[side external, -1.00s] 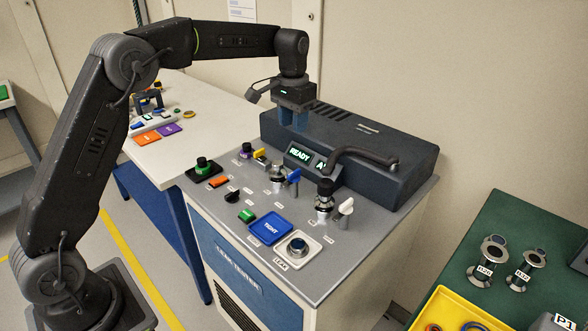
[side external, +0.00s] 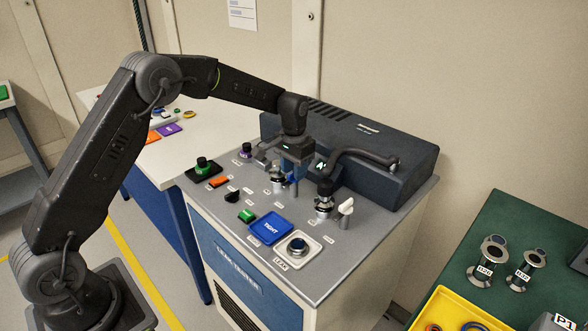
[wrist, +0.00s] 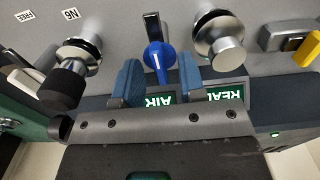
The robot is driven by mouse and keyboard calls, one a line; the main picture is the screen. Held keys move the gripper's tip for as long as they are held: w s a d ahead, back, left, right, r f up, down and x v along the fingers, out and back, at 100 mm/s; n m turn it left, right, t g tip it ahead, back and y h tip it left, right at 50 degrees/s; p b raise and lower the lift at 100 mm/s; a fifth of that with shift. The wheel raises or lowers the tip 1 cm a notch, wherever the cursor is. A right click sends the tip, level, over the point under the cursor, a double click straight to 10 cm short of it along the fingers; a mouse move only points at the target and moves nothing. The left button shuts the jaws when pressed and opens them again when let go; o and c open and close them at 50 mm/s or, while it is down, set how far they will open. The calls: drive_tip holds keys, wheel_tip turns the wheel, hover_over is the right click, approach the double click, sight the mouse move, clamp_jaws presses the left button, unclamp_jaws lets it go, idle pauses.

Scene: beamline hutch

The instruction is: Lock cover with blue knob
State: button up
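The blue knob (wrist: 157,62) is a pointed lever-like handle with a white line, on the grey panel of the leak tester. In the wrist view it lies just ahead of and between the tips of my gripper (wrist: 160,68). The two blue fingers are apart, with nothing between them held. In the side external view my gripper (side external: 292,168) points down over the panel, and only a bit of the blue knob (side external: 294,181) shows beneath it. I cannot tell which part is the cover.
A metal fitting (wrist: 220,42) stands close right of the blue knob in the wrist view, and a black-topped post (wrist: 65,85) to the left. A blue TIGHT pad (side external: 270,228) and buttons lie in front.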

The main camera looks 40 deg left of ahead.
drive_tip(key=shift+f, duration=0.2)
drive_tip(key=shift+c, duration=0.2)
clamp_jaws()
